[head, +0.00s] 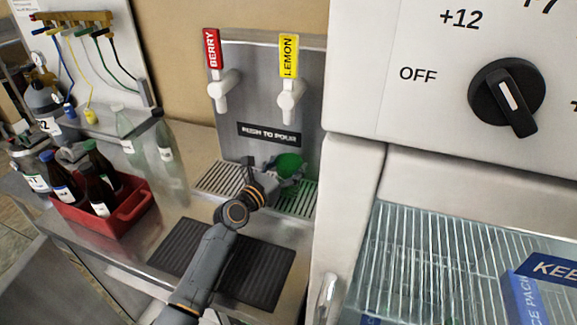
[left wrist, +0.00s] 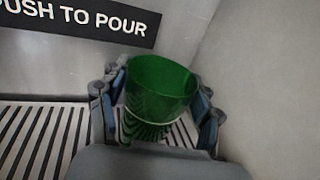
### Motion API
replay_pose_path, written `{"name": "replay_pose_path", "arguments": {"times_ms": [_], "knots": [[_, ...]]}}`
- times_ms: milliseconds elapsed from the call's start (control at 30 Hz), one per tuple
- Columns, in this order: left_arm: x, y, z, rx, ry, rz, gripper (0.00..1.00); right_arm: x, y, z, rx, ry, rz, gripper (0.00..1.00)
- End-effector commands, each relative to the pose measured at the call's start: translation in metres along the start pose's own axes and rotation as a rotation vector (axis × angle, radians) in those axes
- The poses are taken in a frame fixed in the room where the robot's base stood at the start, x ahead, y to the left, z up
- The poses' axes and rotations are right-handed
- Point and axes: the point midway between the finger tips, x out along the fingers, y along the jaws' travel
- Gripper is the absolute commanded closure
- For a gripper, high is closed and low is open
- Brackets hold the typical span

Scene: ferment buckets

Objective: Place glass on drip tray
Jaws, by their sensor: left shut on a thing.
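The green glass (head: 289,165) is at the right end of the slatted metal drip tray (head: 220,180), below the yellow LEMON tap (head: 289,85). My left gripper (head: 272,178) is shut on the glass. In the left wrist view the green glass (left wrist: 160,92) stands upright between the two fingers of my left gripper (left wrist: 155,110), with tray slats showing around and through it. I cannot tell whether its base touches the slats. The drip tray (left wrist: 40,130) also shows at the left there. My right gripper is not in view.
A white fridge (head: 430,170) with an open glass-front shelf stands close on the right. The red BERRY tap (head: 215,75) is left of the LEMON tap. A black ribbed mat (head: 265,275) lies in front. A red crate (head: 130,220) of bottles and clear bottles (head: 163,140) stand left.

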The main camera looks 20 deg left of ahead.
Motion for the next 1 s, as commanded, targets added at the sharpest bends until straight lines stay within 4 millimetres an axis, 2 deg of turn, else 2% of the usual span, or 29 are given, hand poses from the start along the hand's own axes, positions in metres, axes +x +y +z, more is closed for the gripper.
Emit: {"name": "replay_pose_path", "arguments": {"times_ms": [100,133,233,667,767,1000], "knots": [[0.0,0.0,-0.003,-0.001,-0.002,0.0,0.94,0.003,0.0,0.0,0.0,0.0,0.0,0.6],[0.0,0.0,-0.004,-0.001,0.0,0.0,0.33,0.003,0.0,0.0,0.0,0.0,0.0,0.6],[0.0,0.0,-0.003,-0.001,0.0,0.0,0.13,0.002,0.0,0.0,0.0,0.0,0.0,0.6],[-0.001,0.0,0.003,0.001,0.0,0.0,0.12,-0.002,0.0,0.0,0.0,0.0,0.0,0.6],[-0.014,0.0,0.0,-0.001,0.001,0.0,0.12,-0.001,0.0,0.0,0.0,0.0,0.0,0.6],[-0.066,0.0,-0.001,0.0,0.001,0.001,0.12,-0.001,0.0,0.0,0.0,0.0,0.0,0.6]]}}
